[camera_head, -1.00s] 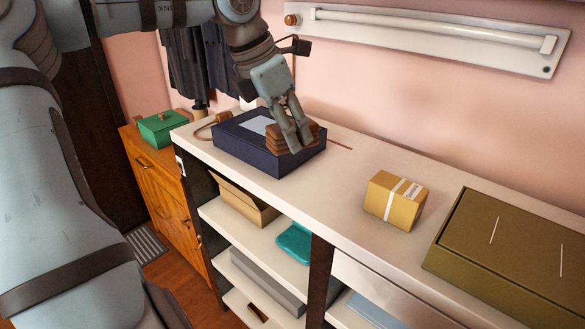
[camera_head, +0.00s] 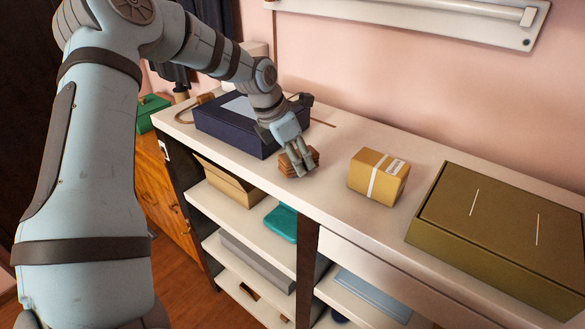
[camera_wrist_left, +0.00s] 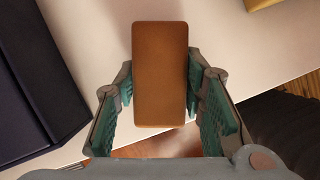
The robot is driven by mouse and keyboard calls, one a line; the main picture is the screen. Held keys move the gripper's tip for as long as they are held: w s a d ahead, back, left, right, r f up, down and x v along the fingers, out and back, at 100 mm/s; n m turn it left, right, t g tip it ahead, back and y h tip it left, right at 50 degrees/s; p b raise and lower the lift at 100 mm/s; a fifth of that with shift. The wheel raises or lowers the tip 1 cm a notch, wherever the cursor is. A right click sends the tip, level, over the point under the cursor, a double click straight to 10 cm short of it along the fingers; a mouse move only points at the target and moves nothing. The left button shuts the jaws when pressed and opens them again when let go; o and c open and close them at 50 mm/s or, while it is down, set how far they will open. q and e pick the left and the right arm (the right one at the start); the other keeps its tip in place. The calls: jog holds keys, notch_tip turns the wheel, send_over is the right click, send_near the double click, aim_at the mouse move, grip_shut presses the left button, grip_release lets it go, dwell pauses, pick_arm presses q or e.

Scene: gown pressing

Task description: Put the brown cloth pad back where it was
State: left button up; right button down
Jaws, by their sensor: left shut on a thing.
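The brown cloth pad (camera_head: 314,158) is a thick, ridged brown block in the head view. My left gripper (camera_head: 297,164) is shut on it, with one finger on each long side. In the left wrist view the pad (camera_wrist_left: 160,72) sits upright in the picture between the teal-lined fingers of my left gripper (camera_wrist_left: 160,85). The pad is over the white counter (camera_head: 335,190), close to its front edge, between the dark blue box (camera_head: 225,130) and the yellow carton. I cannot tell whether it touches the counter. My right gripper is not in view.
The yellow carton (camera_head: 378,176) with a white band stands right of the pad. A large olive box (camera_head: 490,225) is farther right. A white rail (camera_head: 440,12) is on the pink wall. Shelves below hold a teal item (camera_head: 281,222). The counter behind the pad is mostly clear.

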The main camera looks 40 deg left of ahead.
pick_arm(q)
jog(key=shift+f, duration=0.6)
jog(key=shift+s+r, duration=0.15)
jog(key=shift+r, duration=0.05)
jog(key=shift+a+f, duration=0.1)
jog(key=shift+f, duration=0.15)
jog(key=o, duration=1.2)
jog(key=shift+r, duration=0.1)
jog(key=shift+o, duration=0.2)
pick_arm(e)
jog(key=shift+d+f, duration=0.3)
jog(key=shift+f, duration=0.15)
